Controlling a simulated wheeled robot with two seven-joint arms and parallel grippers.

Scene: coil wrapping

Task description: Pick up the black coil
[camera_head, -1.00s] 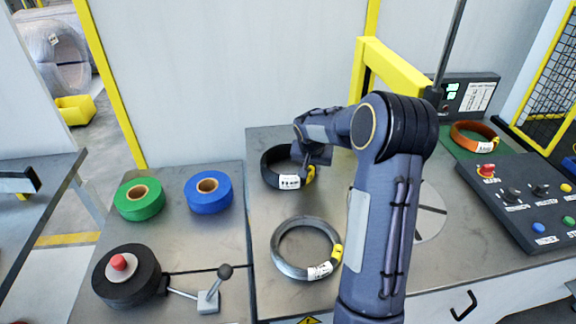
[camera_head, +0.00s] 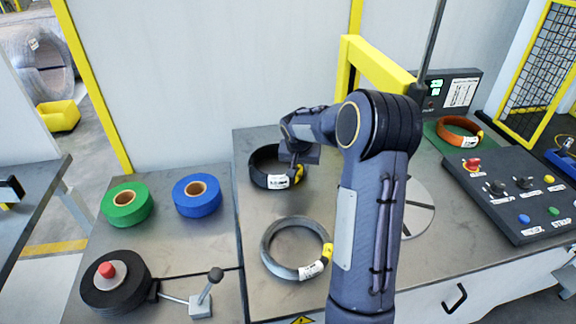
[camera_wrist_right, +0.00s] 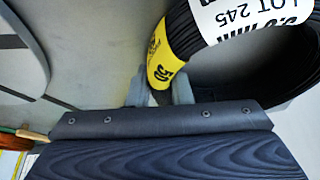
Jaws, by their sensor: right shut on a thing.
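The black coil (camera_head: 258,177) is at the back left of the right-hand table in the head view, with a white label and a yellow tag. It also fills the upper right of the right wrist view (camera_wrist_right: 240,65). My right gripper (camera_head: 297,168) reaches down at the coil's right side. In the wrist view its two fingers (camera_wrist_right: 160,92) are shut on the coil's ring beside the yellow tag. Whether the coil is clear of the table I cannot tell. My left gripper is not in view.
A grey coil (camera_head: 270,258) lies in front of the black one. An orange coil (camera_head: 458,122) lies on a green mat at the right, by a control panel (camera_head: 515,195). Green tape (camera_head: 126,222), blue tape (camera_head: 196,212) and a black dispenser (camera_head: 100,292) are at left. A yellow post (camera_head: 375,62) stands behind my arm.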

